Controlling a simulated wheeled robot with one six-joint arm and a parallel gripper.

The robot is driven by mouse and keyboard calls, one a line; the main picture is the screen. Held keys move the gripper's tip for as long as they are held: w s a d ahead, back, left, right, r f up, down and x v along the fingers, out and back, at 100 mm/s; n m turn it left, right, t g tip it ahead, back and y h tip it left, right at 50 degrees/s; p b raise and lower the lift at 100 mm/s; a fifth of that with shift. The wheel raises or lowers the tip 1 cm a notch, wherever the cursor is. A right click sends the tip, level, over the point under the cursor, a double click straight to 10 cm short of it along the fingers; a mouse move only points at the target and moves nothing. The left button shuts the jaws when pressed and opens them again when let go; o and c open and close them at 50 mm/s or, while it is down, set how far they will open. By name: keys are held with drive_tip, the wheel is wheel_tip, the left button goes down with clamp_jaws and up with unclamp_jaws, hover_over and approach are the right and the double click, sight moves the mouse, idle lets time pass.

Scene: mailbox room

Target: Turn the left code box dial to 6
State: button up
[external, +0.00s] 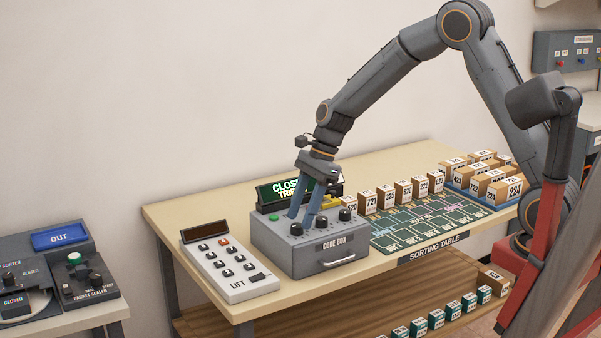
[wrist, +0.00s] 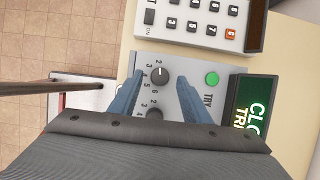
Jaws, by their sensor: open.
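The grey code box (external: 318,262) sits on the table with three dark dials on top. The left dial (external: 297,229) also shows in the wrist view (wrist: 160,77), with printed numbers around it; its exact setting is too small to read surely. The middle dial (external: 322,221) shows partly in the wrist view (wrist: 153,113), and the right dial (external: 345,214) is hidden there. My gripper (external: 304,216) points down over the box. In the wrist view my gripper (wrist: 159,68) is open, its blue fingers on either side of the left dial. I cannot tell whether they touch it.
A green button (external: 274,217) is on the box top. Several small numbered boxes (external: 403,191) and a green sorting mat (external: 420,226) are to the right.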

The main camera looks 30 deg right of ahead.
drive_tip(key=shift+x, duration=1)
drive_tip(key=shift+r, duration=0.1)
drive_tip(key=shift+c, duration=0.5)
drive_tip(key=c, duration=0.9)
drive_tip(key=shift+c, duration=0.2)
